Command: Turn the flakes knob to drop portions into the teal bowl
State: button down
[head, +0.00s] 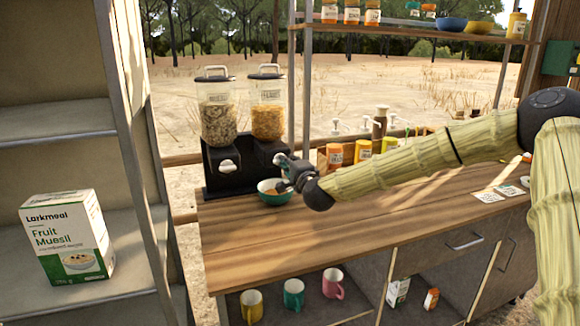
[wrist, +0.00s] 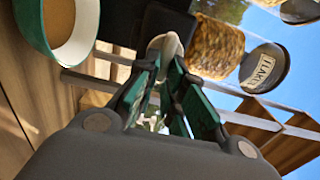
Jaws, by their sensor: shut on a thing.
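The dispenser has two clear canisters on a black base (head: 222,165). The right canister (head: 267,118) holds orange-brown flakes, and its lid (wrist: 265,68) reads as flakes in the wrist view. My gripper (head: 285,163) is at the front of the base under that canister. In the wrist view its green-padded fingers (wrist: 163,68) are shut on the pale flakes knob (wrist: 168,43).
Bottles and jars (head: 362,150) stand right of the dispenser. The front of the wooden counter (head: 290,240) is clear. A Fruit Muesli box (head: 68,238) is on the left shelf.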

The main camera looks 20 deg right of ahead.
jog(key=shift+d+f, duration=0.1)
jog(key=shift+f, duration=0.05)
jog(key=c, duration=1.5)
grip_release()
jog(key=shift+d, duration=0.1)
jog(key=s, duration=1.2)
jog(key=shift+d, duration=0.1)
